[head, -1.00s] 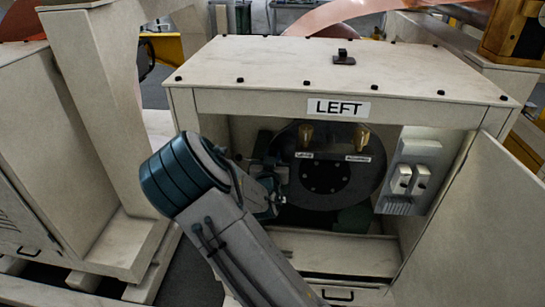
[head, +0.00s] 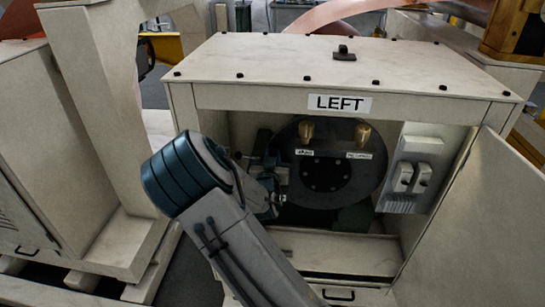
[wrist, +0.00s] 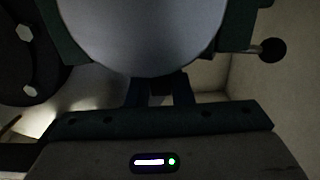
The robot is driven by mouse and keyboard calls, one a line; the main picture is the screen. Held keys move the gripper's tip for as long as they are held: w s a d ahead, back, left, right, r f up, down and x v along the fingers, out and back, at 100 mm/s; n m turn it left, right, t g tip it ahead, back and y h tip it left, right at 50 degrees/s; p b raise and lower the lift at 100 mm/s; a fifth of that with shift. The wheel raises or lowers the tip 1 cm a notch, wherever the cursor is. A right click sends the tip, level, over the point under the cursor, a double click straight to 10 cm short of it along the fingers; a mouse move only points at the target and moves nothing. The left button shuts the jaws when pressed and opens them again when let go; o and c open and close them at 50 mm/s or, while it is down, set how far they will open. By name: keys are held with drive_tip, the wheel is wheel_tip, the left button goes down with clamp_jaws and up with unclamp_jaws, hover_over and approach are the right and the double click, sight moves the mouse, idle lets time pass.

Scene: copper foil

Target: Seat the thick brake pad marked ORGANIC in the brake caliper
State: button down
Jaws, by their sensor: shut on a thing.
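My gripper (wrist: 161,92) is inside the cabinet, at the left edge of the dark brake disc (head: 345,185) in the head view. In the wrist view its two dark fingers are close together, shut on a small dark piece, the brake pad, mostly hidden; no marking on it can be read. Just beyond the fingertips is a large pale grey round face. Dark green blocks (wrist: 235,28), apparently the brake caliper, flank this face on both sides. Whether the pad touches the caliper is hidden. In the head view, my wrist largely covers that spot.
The cabinet marked LEFT (head: 340,104) has its door (head: 470,225) open at the right. Two brass fittings (head: 306,131) with small labels stand before the disc. A grey switch box (head: 412,175) is on the right wall. A ball-ended lever (wrist: 272,50) sticks out beside the caliper.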

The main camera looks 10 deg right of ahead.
drive_tip(key=shift+f+b, duration=0.6)
drive_tip(key=shift+f, duration=0.05)
drive_tip(key=c, duration=1.2)
unclamp_jaws()
drive_tip(key=b+v, duration=0.2)
drive_tip(key=v, duration=1.2)
drive_tip(key=shift+w, duration=0.1)
